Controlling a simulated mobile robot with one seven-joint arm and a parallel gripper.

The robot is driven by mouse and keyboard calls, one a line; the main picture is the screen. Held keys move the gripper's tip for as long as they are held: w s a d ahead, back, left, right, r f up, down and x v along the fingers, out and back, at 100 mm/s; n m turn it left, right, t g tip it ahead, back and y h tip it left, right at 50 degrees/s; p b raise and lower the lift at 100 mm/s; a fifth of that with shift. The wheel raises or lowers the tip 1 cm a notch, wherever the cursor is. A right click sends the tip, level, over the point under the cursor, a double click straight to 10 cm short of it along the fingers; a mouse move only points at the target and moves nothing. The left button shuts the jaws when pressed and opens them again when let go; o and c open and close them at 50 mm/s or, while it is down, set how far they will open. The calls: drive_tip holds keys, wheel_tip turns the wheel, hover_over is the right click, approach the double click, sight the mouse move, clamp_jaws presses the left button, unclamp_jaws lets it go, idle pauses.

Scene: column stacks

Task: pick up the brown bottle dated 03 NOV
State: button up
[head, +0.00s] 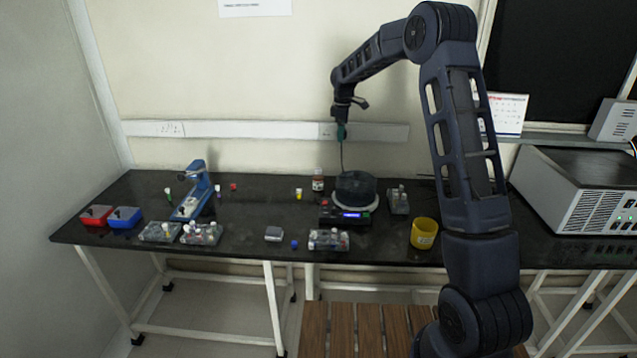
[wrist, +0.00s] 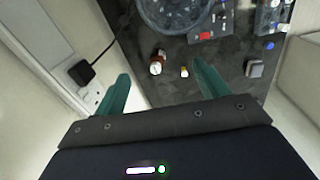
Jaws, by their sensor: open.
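A small brown bottle (head: 318,180) with a pale label stands near the back edge of the black bench, just left of a round dark-lidded device. In the wrist view the brown bottle (wrist: 157,63) shows beyond the fingertips, roughly between them. Its date is too small to read. My gripper (head: 341,131) is high above the back of the bench, near the wall sockets and above the bottle. In the wrist view my gripper (wrist: 161,76) has its two green fingers wide apart with nothing between them.
The round device (head: 356,188) stands right beside the bottle. A yellow-capped vial (head: 299,194) stands to its left; it also shows in the wrist view (wrist: 184,73). A black plug (wrist: 81,72) and cable are at the wall. A yellow cup (head: 424,233) stands at the front right.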

sight(318, 175)
drive_tip(key=w+a+f+n, duration=0.1)
drive_tip(key=w+a+f, duration=0.1)
drive_tip(key=a+f, duration=0.1)
drive_tip(key=w+a+f+n, duration=0.1)
drive_tip(key=w+a+f, duration=0.1)
drive_tip(key=f, duration=0.4)
drive_tip(key=w+a+f+n, duration=0.1)
drive_tip(key=w+a+f, duration=0.1)
drive_tip(key=a+f, duration=0.2)
drive_tip(key=shift+a+f+n+g, duration=0.1)
drive_tip(key=shift+f+n+g, duration=0.3)
drive_tip(key=shift+f, duration=0.05)
wheel_tip(318, 175, down, 5)
drive_tip(key=shift+f, duration=0.2)
drive_tip(key=shift+a+f, duration=0.2)
drive_tip(key=shift+f, duration=1.1)
drive_tip(key=shift+a+f, duration=0.15)
drive_tip(key=shift+f, duration=1.15)
drive_tip(key=shift+c, duration=0.2)
drive_tip(key=c, duration=1.1)
